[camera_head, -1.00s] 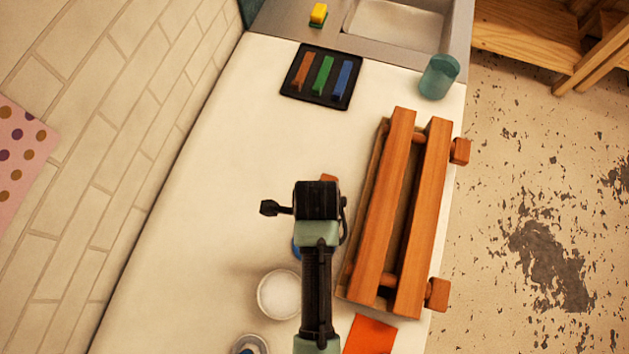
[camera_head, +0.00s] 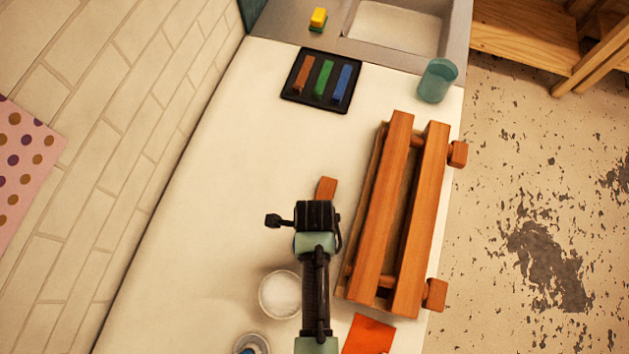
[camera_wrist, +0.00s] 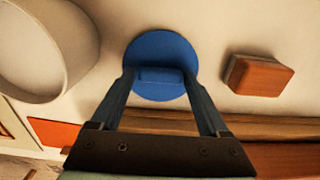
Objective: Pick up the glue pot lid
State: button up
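The glue pot lid is a round blue disc with a raised bar handle (camera_wrist: 160,75), seen in the wrist view. My gripper (camera_wrist: 158,82) is open, with one finger on each side of the handle. I cannot tell whether the fingers touch the lid. In the head view my arm's end hides the lid and the fingertips. A round white pot (camera_head: 280,294) stands on the worktop just left of my arm, and it also shows at the upper left of the wrist view (camera_wrist: 40,45).
A wooden block (camera_head: 326,188) lies beyond my gripper. A long wooden press (camera_head: 383,215) stands close on the right. An orange sheet (camera_head: 369,336) and a small container (camera_head: 251,345) are near the front. The worktop (camera_head: 220,170) is clear to the left.

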jog(key=c, duration=0.9)
jog(key=shift+c, duration=0.2)
